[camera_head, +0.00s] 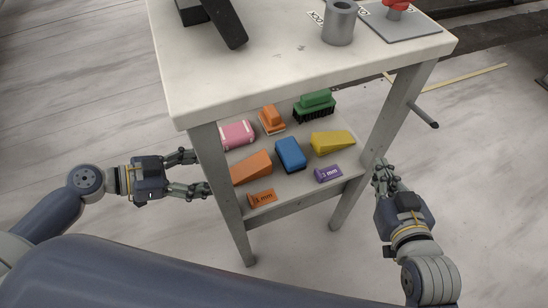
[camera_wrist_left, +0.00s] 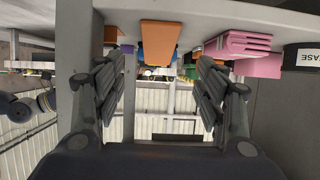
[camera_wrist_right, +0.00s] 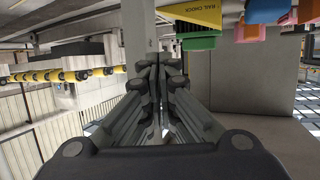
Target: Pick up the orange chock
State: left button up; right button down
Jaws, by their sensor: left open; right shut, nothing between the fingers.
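The orange chock (camera_head: 251,167) is a plain wedge lying on the lower shelf (camera_head: 275,181) of the table, near its left edge. In the left wrist view, which looks upside down, the chock (camera_wrist_left: 160,42) sits between the fingers, farther in than their tips. My left gripper (camera_head: 202,174) is open and empty at the left side of the shelf, beside a table leg. It does not touch the chock. My right gripper (camera_head: 379,171) is shut and empty beside the right front leg; it also shows shut in the right wrist view (camera_wrist_right: 160,66).
The shelf also holds a pink case (camera_head: 237,134), an orange brush (camera_head: 271,119), a green brush (camera_head: 315,105), a blue block (camera_head: 291,154), a yellow chock (camera_head: 333,143), a small orange block (camera_head: 263,198) and a purple block (camera_head: 328,174). The tabletop (camera_head: 275,70) overhangs them.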

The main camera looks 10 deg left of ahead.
aim_at(249, 167)
pick_arm(q)
jog(key=x, duration=0.5)
jog(key=shift+w+r+b, duration=0.1)
jog(key=shift+r+b, duration=0.2)
jog(key=shift+b, duration=0.1)
jog(key=shift+x, duration=1)
jog(key=x, duration=0.3)
jog(key=shift+d, duration=0.1)
jog(key=shift+w+d+f, duration=0.15)
jog(key=shift+d+f, duration=0.1)
jog(key=shift+d, duration=0.1)
jog(key=c, duration=1.2)
pick_arm(e)
jog(key=r+t, duration=0.1)
jog(key=r, duration=0.1)
jog(key=w+r+t, duration=0.1)
jog(key=a+r+t+y, duration=0.1)
jog(key=r, duration=0.1)
jog(key=shift+w+r, duration=0.3)
jog(key=shift+w, duration=0.1)
